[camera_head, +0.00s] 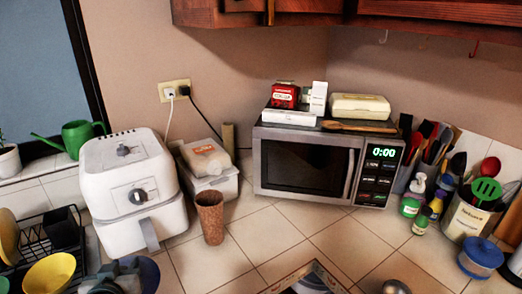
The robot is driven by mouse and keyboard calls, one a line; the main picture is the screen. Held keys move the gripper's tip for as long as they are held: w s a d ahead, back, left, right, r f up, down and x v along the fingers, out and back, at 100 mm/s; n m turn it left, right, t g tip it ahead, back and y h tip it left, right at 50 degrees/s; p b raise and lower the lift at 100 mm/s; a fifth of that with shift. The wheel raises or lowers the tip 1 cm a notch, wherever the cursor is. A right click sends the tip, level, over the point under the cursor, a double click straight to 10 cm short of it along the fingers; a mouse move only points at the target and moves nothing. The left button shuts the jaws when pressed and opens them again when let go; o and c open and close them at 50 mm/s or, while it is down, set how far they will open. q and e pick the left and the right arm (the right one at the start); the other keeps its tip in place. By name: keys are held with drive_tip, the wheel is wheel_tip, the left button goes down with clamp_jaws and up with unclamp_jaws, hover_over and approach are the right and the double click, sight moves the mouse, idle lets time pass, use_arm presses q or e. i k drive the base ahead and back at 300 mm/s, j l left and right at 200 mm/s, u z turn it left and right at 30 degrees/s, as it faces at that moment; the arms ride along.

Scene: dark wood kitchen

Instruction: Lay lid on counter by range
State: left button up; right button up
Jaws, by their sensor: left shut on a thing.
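My left gripper (106,281) is at the bottom edge, left of centre, in front of the white air fryer and beside the dish rack. It is shut, and its hold is mostly cut off by the frame. A dark blue rounded piece (148,271) shows right beside it, apparently part of the lid; I cannot make out its full shape. My right gripper is not in view.
The air fryer (130,188), a brown cup (210,218) and a microwave (305,165) stand on the counter. A dish rack (33,240) with a yellow bowl (49,273) is at left. Tiles between cup and range are clear.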

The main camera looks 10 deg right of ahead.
sight(422, 269)
drive_tip(key=i+l+z, duration=0.15)
drive_tip(key=z, duration=2.1)
